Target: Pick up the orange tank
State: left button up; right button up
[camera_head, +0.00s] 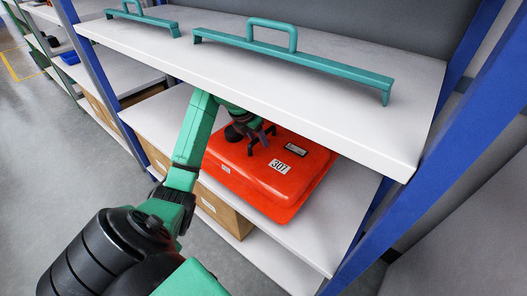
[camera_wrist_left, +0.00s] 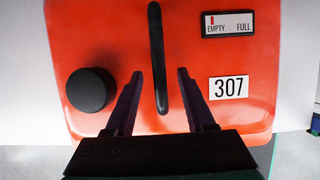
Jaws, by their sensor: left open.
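The orange tank (camera_head: 275,190) lies flat on a white shelf under the top shelf in the head view. It carries a label reading 307 and a level gauge. In the left wrist view the tank (camera_wrist_left: 205,60) fills most of the picture, with a black cap (camera_wrist_left: 90,89) at left and a black bar handle (camera_wrist_left: 156,50) along its middle. My left gripper (camera_head: 261,139) is over the tank. In the left wrist view my left gripper (camera_wrist_left: 160,75) is open, with one finger on each side of the handle's near end. Whether the fingers touch the handle is unclear. My right gripper does not show.
The white top shelf (camera_head: 330,110) overhangs the tank and my left arm, and bears teal handled bars (camera_head: 290,55). A blue post (camera_head: 435,165) stands at right. Cardboard boxes (camera_head: 225,212) sit on the level below. Grey floor lies open at left.

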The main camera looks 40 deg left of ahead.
pick_arm(q)
jog(key=w, duration=0.1)
jog(key=w+f, duration=0.1)
jog(key=shift+w, duration=0.35)
jog(key=shift+f, duration=0.2)
grip_shut()
dwell(0.8)
jog(key=shift+a+r, duration=0.1)
jog(key=shift+r, duration=0.1)
